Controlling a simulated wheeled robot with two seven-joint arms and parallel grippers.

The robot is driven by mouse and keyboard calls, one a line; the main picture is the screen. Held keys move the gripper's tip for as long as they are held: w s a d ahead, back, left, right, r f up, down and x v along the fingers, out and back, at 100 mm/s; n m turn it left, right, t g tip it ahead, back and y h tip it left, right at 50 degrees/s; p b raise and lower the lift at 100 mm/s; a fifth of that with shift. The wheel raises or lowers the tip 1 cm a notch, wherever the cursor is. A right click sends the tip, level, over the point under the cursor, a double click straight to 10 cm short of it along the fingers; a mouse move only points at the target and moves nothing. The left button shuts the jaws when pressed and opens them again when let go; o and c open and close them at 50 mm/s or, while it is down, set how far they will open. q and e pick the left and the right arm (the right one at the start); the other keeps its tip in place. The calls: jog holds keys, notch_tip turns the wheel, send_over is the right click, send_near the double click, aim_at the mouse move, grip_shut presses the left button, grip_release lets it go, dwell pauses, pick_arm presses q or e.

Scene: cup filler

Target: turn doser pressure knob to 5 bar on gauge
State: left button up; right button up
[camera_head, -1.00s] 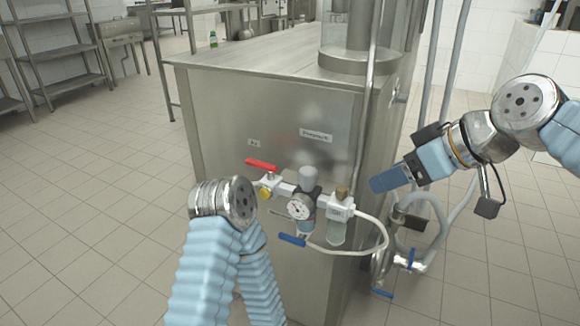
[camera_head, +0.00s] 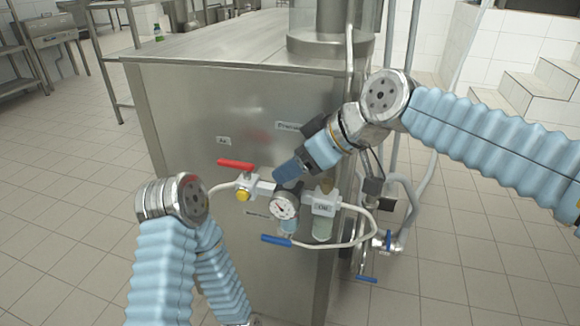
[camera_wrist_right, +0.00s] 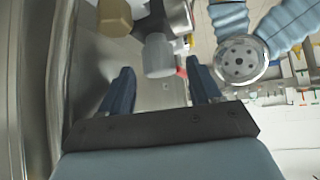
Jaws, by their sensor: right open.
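The grey pressure knob (camera_wrist_right: 159,57) shows in the right wrist view, between and just beyond my open right gripper's fingertips (camera_wrist_right: 161,76); whether the fingers reach around it I cannot tell. In the head view, the right gripper (camera_head: 290,170) covers the knob from above. The round white-faced gauge (camera_head: 285,205) sits just below on the regulator; its needle shows, but the numbers are too small to read. My left arm bends at the lower left, and its gripper is out of view.
The steel machine housing (camera_head: 240,110) stands close behind the fittings. A red lever valve (camera_head: 237,164) lies left of the gauge, a brass-capped unit (camera_head: 323,205) right, and a blue lever (camera_head: 276,240) below. A white hose (camera_head: 350,236) loops at the right. Tiled floor is clear at left.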

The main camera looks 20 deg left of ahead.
jog(key=shift+x, duration=1)
jog(key=shift+c, duration=0.4)
jog(key=c, duration=1)
jog(key=shift+o, duration=0.2)
jog(key=shift+m, duration=0.3)
